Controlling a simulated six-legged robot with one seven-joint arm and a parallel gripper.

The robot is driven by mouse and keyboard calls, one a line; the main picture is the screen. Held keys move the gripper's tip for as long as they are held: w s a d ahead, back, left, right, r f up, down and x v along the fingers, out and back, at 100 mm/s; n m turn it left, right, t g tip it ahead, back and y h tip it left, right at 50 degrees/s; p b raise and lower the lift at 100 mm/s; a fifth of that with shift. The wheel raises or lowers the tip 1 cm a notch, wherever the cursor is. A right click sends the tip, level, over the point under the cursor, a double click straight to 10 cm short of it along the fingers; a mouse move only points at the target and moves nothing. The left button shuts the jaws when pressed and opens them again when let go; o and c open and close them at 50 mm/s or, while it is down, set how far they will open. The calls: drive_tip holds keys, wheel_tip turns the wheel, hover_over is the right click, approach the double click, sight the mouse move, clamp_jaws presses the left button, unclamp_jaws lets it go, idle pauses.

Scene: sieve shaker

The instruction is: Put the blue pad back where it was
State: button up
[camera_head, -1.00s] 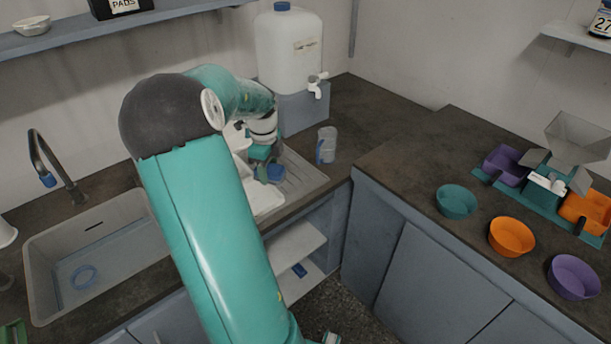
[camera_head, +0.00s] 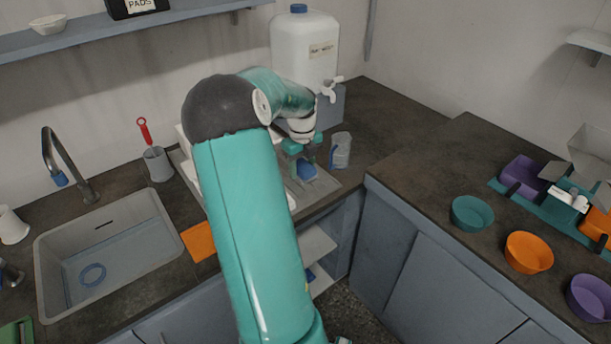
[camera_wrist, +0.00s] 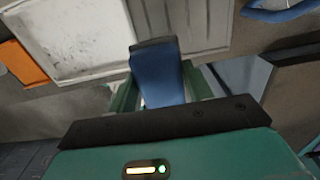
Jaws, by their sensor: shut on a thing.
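My gripper (camera_head: 302,158) is shut on the blue pad (camera_head: 307,170) above the ribbed drainer (camera_head: 322,186) beside the sink. In the wrist view the blue pad (camera_wrist: 158,75) sticks out from between the green fingers of my gripper (camera_wrist: 157,95), with a dark strip at its far end. The fingers partly hide the pad. A black box marked PADS (camera_head: 138,8) stands on the wall shelf at the upper left.
A clear jug with a blue handle (camera_head: 341,150) stands just right of my gripper, and a white water container (camera_head: 304,50) behind it. An orange pad (camera_head: 199,242) lies by the sink (camera_head: 50,240). A small blue item (camera_head: 311,275) shows in the open cabinet. White boards (camera_wrist: 75,40) lie near the drainer.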

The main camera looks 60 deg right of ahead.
drive_tip(key=d+f, duration=0.2)
drive_tip(key=w+d+f, duration=0.1)
drive_tip(key=d+f, duration=0.1)
drive_tip(key=w+d+f, duration=0.1)
drive_tip(key=f, duration=0.1)
drive_tip(key=shift+w+d, duration=0.15)
drive_tip(key=shift+d, duration=0.25)
drive_tip(key=shift+w+d+f, duration=0.15)
drive_tip(key=shift+d+f, duration=0.2)
drive_tip(key=shift+f, duration=1.55)
drive_tip(key=shift+f, duration=0.2)
drive_tip(key=o, duration=0.9)
drive_tip(key=shift+r, duration=0.1)
wheel_tip(320, 180, up, 12)
drive_tip(key=shift+r, duration=0.1)
drive_tip(key=shift+a, duration=0.15)
